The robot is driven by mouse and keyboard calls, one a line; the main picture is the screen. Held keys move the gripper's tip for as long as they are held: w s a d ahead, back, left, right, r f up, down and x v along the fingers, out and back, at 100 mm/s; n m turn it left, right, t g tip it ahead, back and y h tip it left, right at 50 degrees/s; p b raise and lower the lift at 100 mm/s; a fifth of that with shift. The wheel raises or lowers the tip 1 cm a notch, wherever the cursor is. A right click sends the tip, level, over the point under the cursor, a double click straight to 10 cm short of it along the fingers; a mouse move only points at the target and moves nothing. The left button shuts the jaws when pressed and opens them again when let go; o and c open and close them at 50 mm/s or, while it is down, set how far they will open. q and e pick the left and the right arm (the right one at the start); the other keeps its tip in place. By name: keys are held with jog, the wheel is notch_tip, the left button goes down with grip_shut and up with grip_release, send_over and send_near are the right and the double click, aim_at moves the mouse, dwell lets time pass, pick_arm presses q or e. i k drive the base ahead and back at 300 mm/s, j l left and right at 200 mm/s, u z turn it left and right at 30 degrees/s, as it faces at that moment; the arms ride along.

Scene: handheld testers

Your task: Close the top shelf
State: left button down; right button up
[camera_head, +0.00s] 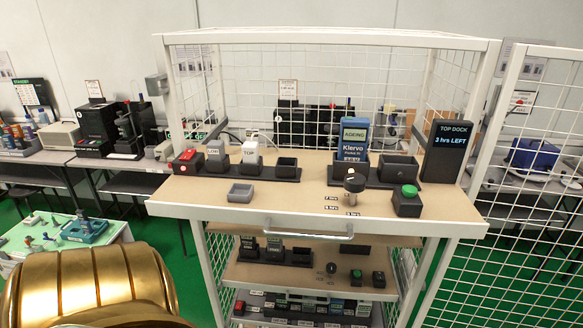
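The top shelf (290,207) is a tan board with a white front edge in a white wire-mesh rack (478,110). It sticks out toward me past the front posts. A pale bar handle (322,237) is on the middle of its front edge. On it are a red-topped device (187,160), black holders, a small grey tray (241,192), a blue handheld tester (354,145), a dark cylinder (354,185), a green-button box (407,200) and a "TOP DOCK" display (446,150). Neither of my grippers is in view, and nothing touches the handle.
A middle shelf (250,272) and a lower shelf with more devices sit beneath. An open mesh door (525,200) stands at the right. A bench with machines (100,125) and a light table (65,245) are at the left. The space before the handle looks clear.

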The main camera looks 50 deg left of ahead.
aim_at(287, 188)
jog(key=k+u, duration=0.1)
jog(key=u, duration=1.45)
